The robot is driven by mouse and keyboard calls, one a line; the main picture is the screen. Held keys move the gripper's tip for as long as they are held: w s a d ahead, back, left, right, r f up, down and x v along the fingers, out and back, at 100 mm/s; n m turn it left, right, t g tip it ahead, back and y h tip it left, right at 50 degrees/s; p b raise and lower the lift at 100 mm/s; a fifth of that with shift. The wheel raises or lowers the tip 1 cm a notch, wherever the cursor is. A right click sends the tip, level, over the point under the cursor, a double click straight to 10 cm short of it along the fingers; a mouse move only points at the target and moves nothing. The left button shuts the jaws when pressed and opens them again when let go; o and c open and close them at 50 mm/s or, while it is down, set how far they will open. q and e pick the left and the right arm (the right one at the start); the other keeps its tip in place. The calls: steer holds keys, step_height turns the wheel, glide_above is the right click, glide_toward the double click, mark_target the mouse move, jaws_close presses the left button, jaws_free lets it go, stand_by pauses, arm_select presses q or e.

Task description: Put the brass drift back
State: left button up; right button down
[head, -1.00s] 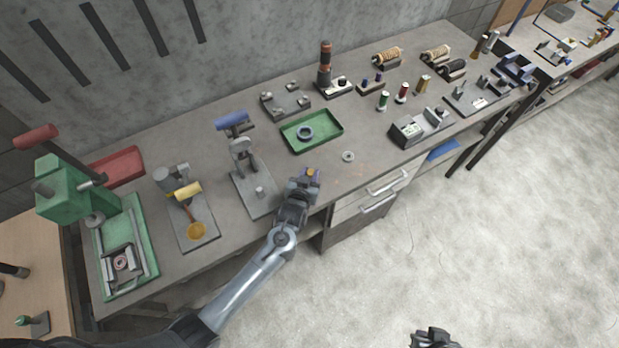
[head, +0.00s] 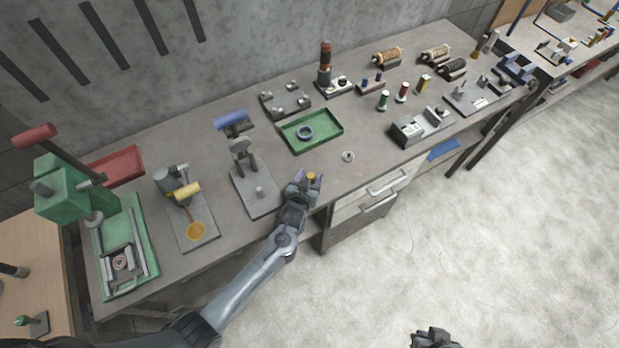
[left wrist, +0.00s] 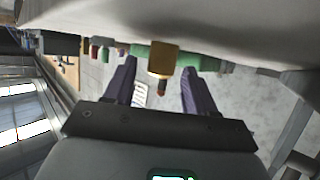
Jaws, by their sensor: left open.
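A short brass cylinder, which looks like the brass drift (head: 311,177), is at the front edge of the bench, between the fingers of my left gripper (head: 308,179). In the left wrist view the brass piece (left wrist: 163,60) has a narrower reddish tip, and the two dark purple fingers of my left gripper (left wrist: 160,90) stand open on either side. Gaps show between it and both fingers. I cannot tell what it rests on. My right gripper (head: 435,338) shows only partly at the bottom edge, over the floor; its jaws are unclear.
Drawers (head: 372,195) sit below the bench front.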

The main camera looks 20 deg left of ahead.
arm_select(q)
steer(key=shift+r, duration=0.2)
steer(key=p+v, duration=0.1)
steer(key=v, duration=1.1)
steer(key=shift+f, duration=0.1)
steer(key=s+a+r+m+g, duration=0.1)
steer(key=s+r+g, duration=0.1)
steer(key=s, duration=0.5)
steer(key=s+a+r+m+g+h, duration=0.1)
steer(key=s+a+r+g, duration=0.1)
steer(key=s+g, duration=0.2)
steer(key=s+a+r+m+g, duration=0.1)
steer(key=s+r+g, duration=0.1)
steer(key=s, duration=0.9)
steer(key=shift+a+r+g+h, duration=0.3)
steer(key=shift+g+h, duration=0.1)
steer(key=shift+g, duration=0.5)
step_height(320, 180, up, 17)
steer(key=p, duration=1.6)
steer(key=shift+f+p, duration=0.25)
steer(key=shift+p, duration=0.1)
